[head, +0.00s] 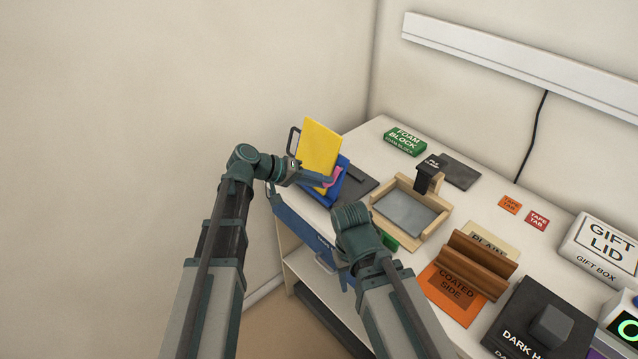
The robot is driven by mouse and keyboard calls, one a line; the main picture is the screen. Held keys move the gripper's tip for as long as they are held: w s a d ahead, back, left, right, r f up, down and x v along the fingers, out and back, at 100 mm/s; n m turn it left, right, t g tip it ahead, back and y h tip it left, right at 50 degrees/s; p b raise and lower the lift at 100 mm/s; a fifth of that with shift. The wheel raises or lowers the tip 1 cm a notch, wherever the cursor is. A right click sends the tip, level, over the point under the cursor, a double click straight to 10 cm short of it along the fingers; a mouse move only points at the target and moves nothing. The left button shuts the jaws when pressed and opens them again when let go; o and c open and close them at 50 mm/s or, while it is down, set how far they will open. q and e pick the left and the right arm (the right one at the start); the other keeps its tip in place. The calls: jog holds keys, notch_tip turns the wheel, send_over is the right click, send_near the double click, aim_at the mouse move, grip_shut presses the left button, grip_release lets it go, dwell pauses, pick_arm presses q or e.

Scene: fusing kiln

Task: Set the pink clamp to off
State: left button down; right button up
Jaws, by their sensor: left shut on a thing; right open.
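The pink clamp (337,173) shows as a small pink piece at the blue holder (327,196) on the table's far left corner. A yellow panel (318,146) stands tilted in this holder. My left gripper (325,181) reaches in from the left and is shut on the pink clamp, covering part of it. The clamp's setting cannot be read from here. My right gripper (336,270) is low at the table's front edge, apart from the clamp. It is open, and its own arm partly hides it.
A wooden frame (433,236) with a grey sheet lies right of the holder. A green foam block (404,141) and a dark clamp (428,176) stand behind. A brown wooden rack (477,262), an orange card (450,292) and a gift lid box (604,245) are farther right.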

pick_arm(q)
jog(key=shift+s+d+f+n+h+b, duration=0.1)
jog(key=shift+f+n+h+b, duration=0.05)
jog(key=shift+n+h+b, duration=0.2)
dwell(0.5)
jog(key=c, duration=0.7)
grip_release()
jog(key=p+v, duration=0.6)
jog(key=v, duration=0.7)
jog(key=shift+s+a+r, duration=0.1)
jog(key=shift+a+r, duration=0.15)
jog(key=shift+a, duration=0.1)
